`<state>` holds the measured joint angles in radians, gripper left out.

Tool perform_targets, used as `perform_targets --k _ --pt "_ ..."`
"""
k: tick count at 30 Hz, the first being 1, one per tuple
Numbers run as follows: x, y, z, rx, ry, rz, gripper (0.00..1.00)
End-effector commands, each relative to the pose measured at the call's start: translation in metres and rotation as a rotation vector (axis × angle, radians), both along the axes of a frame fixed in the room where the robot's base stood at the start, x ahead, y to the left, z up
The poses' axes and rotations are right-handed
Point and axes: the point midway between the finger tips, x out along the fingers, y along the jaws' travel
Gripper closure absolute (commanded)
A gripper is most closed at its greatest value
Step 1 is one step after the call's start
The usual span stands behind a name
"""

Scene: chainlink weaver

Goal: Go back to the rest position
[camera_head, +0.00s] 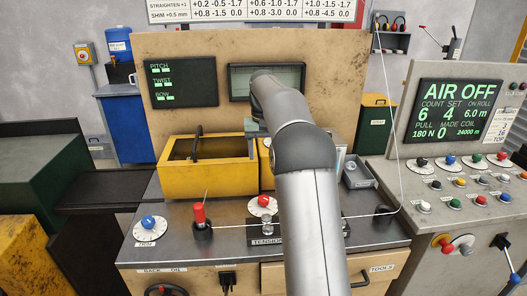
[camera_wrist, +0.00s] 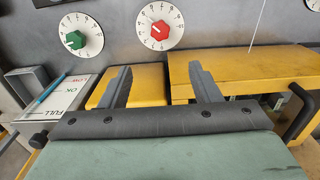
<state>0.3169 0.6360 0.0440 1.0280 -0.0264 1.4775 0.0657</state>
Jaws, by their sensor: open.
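My arm (camera_head: 305,190) reaches up from the bottom middle of the head view, over the metal bench, and bends away toward the back panel.
A yellow box with a black handle (camera_head: 208,174) stands left of my arm. A red-topped peg (camera_head: 200,217) and blue-knobbed dial (camera_head: 148,227) sit in front. A thin white line runs to the right. A control console (camera_head: 455,180) reading AIR OFF stands at right.

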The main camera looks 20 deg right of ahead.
Motion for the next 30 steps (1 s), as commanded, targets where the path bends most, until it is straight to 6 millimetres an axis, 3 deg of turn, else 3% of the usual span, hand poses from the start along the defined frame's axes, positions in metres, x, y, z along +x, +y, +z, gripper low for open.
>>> perform_targets --k 11,16,20,23,30 --pt "0.0 0.0 0.0 0.0 0.0 0.0 0.43" --pt "-0.027 0.031 0.011 -0.005 -0.007 0.045 0.43" --pt "-0.078 0.074 0.016 -0.01 -0.016 0.109 0.43" --pt "-0.13 0.106 0.01 -0.014 -0.024 0.16 0.43" --pt "-0.271 0.16 -0.034 -0.014 -0.045 0.277 0.43"
